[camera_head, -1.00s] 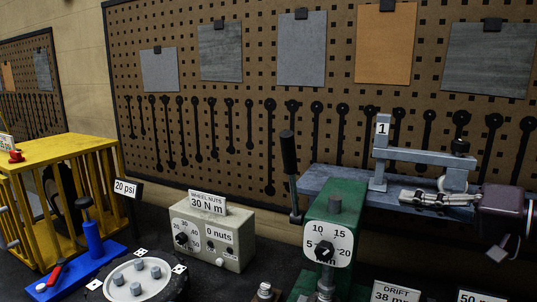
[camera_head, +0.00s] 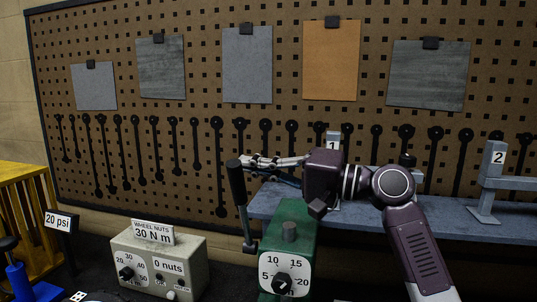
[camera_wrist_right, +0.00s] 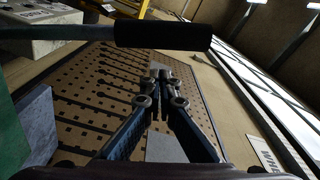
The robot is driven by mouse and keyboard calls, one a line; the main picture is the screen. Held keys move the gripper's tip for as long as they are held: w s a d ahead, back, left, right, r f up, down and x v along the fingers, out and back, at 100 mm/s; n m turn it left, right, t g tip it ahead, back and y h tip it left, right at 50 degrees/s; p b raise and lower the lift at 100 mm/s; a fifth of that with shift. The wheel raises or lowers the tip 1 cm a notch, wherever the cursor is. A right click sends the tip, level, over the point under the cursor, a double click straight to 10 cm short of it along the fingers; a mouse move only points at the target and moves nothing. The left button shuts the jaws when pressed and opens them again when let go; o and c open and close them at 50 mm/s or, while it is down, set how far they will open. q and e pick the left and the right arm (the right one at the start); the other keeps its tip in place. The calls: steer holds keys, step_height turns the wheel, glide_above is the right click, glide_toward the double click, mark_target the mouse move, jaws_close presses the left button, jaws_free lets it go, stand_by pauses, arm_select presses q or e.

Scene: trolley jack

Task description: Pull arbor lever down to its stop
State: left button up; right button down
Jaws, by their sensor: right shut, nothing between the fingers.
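The arbor press (camera_head: 288,245) is a green block with a white dial on its front. Its lever (camera_head: 237,185) stands nearly upright at the press's left side, with a thick black grip at the top. In the right wrist view the lever (camera_wrist_right: 163,36) lies across the top of the picture, grip toward the right, past the fingertips. My right gripper (camera_head: 247,160) is shut and empty, its fingers pointing left close to the top of the grip; I cannot tell whether they touch. The closed fingers also show in the right wrist view (camera_wrist_right: 160,78). My left gripper is not in view.
A grey shelf (camera_head: 400,222) with stands marked 1 and 2 runs behind and right of the press. A wheel-nut box (camera_head: 160,262) stands left of it, with a 20 psi sign (camera_head: 61,220) and yellow cage (camera_head: 25,205) farther left. A pegboard (camera_head: 180,60) closes off the back.

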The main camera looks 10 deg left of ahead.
steer(key=s, duration=0.1)
steer(key=s+d+f+p, duration=0.1)
steer(key=shift+s, duration=0.35)
steer(key=shift+a, duration=0.1)
